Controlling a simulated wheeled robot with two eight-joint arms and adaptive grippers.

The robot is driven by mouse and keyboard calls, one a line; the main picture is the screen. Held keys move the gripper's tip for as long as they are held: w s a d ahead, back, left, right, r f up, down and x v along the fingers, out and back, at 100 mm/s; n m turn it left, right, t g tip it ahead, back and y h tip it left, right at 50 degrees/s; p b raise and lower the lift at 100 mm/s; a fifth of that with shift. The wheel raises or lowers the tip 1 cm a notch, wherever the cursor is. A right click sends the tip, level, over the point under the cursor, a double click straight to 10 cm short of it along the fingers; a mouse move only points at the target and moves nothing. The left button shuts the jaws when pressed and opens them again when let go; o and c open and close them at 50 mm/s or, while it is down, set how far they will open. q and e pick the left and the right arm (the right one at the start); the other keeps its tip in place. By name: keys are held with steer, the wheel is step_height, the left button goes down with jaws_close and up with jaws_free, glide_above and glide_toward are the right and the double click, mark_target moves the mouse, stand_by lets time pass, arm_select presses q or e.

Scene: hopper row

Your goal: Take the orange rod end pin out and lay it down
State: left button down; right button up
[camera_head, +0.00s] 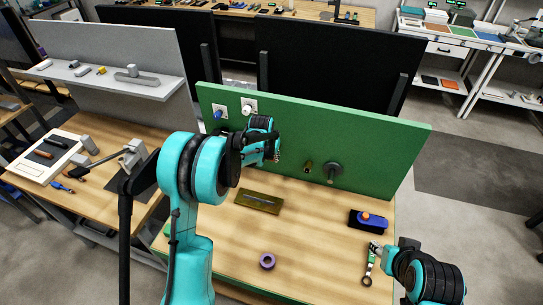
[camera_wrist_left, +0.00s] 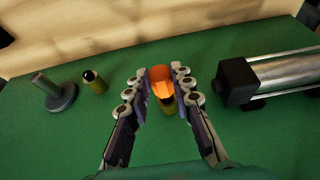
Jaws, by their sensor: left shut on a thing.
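The orange rod end pin (camera_wrist_left: 161,82) shows in the left wrist view between the fingers of my left gripper (camera_wrist_left: 161,90), which is shut on it. A dark yellow piece (camera_wrist_left: 168,104) shows just below the orange part. I cannot tell whether the pin still sits in the green board (camera_wrist_left: 250,130). In the head view my left arm reaches to the green upright board (camera_head: 395,140) and hides the pin. My right gripper (camera_head: 381,249) is low at the right, close to a green-and-grey tool (camera_head: 370,266); its fingers are too small to read.
A metal cylinder with a black end (camera_wrist_left: 237,82), a brass stub (camera_wrist_left: 93,80) and a grey knob (camera_wrist_left: 60,93) are on the board beside the pin. On the table are an olive tray (camera_head: 244,203), a purple ring (camera_head: 267,253) and a blue-black block (camera_head: 377,221) with an orange ball.

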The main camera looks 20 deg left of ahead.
arm_select(q)
steer(key=shift+s, duration=1.05)
steer(key=shift+s+b, duration=0.2)
steer(key=shift+b, duration=0.1)
steer(key=s, duration=0.3)
steer(key=shift+a+b, duration=0.1)
steer(key=shift+b, duration=0.2)
steer(key=shift+f, duration=0.1)
